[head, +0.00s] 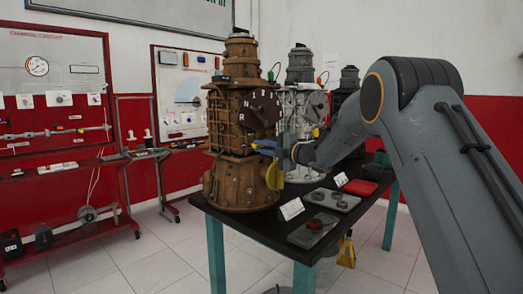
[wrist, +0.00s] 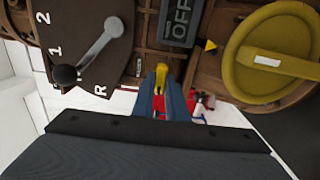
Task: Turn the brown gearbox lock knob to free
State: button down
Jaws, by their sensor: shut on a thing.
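The brown gearbox (head: 238,125) stands upright on the table. My gripper (head: 282,147) reaches its right side from the right. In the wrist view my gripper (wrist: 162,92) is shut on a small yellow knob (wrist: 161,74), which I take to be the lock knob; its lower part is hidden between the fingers. I cannot read a word for free.
A large yellow round handle (wrist: 270,60) with a white mark lies right of my fingers. A grey lever with a black ball (wrist: 65,73) is on the dark gear plate at left. A white gearbox (head: 300,105) stands behind; a tray (head: 333,199) lies on the black table.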

dwell(0.3)
jog(key=c, duration=1.8)
grip_release()
jog(key=shift+o, duration=0.2)
jog(key=v, duration=0.7)
jog(key=shift+s+d, duration=0.25)
jog(key=shift+d, duration=0.05)
